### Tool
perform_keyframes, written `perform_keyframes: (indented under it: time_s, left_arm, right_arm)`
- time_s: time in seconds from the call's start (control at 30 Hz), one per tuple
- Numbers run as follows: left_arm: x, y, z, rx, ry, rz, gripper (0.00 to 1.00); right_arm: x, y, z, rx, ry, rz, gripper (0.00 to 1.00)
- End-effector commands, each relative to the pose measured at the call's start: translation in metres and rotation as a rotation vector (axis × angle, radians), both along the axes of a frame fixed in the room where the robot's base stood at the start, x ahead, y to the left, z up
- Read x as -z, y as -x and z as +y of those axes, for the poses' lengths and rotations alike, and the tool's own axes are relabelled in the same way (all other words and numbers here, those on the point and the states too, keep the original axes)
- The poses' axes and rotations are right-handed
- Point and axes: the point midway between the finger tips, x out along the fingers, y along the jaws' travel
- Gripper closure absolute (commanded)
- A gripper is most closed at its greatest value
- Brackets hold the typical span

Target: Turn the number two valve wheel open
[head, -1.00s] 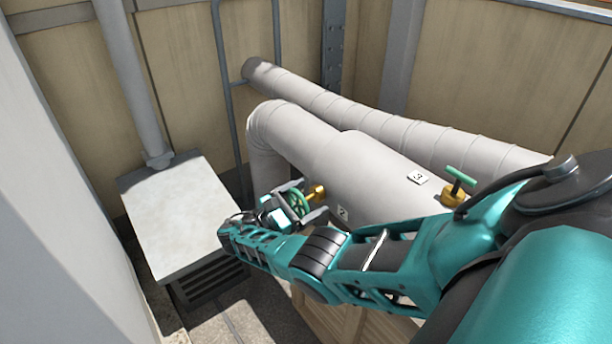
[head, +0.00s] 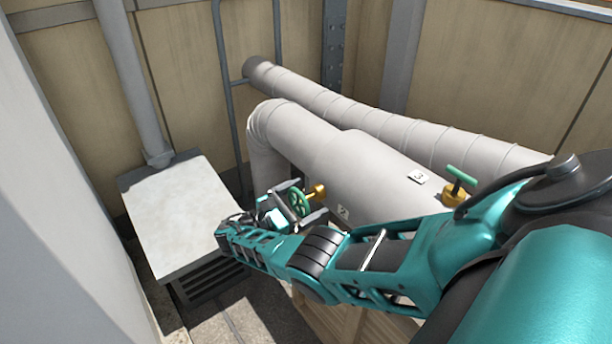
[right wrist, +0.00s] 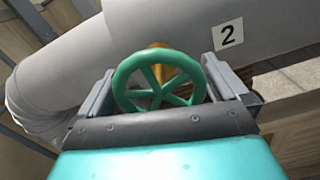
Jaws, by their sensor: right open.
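The number two valve wheel (head: 300,202) is a green spoked wheel on a brass stem (head: 317,191), on the side of the big grey pipe beside the "2" label (head: 343,211). In the right wrist view the wheel (right wrist: 159,82) faces me, with the "2" label (right wrist: 228,34) at upper right. My right gripper (head: 305,203) is open, its fingers on either side of the wheel. In the right wrist view a gap shows between the wheel rim and the right finger; the left finger is close to the rim, and I cannot tell whether it touches. My left gripper is not in view.
The grey pipe (head: 375,175) carries a "3" label (head: 418,177) and another valve with a green T-handle (head: 461,174). A thinner pipe (head: 400,128) runs behind it. A metal box with a pale top (head: 175,215) stands at left. My right arm crosses the lower right.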

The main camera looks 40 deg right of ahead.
Motion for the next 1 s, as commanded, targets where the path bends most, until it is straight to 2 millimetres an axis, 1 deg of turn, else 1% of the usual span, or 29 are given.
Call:
perform_keyframes:
  time_s: [0.17,0.3,0.4,0.5,0.6,0.7,1.0]
  left_arm:
    - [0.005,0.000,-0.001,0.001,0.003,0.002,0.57]
    - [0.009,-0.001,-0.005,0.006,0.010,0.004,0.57]
    - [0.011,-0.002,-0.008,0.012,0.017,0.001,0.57]
    - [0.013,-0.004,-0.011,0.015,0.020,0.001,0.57]
    - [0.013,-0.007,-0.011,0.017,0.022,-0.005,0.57]
    - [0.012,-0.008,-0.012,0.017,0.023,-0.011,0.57]
    - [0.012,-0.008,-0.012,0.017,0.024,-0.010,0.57]
  right_arm:
    - [0.003,-0.004,0.034,-0.005,-0.004,0.000,0.00]
    - [0.003,-0.008,0.066,-0.005,-0.004,0.000,0.00]
    - [0.004,-0.010,0.087,-0.004,-0.005,-0.001,0.00]
    - [0.003,-0.012,0.103,-0.004,-0.003,0.001,0.00]
    - [0.002,-0.013,0.114,-0.003,-0.003,0.000,0.00]
    - [0.001,-0.014,0.120,-0.003,-0.003,0.001,0.00]
    - [0.000,-0.014,0.122,-0.001,-0.002,0.002,0.00]
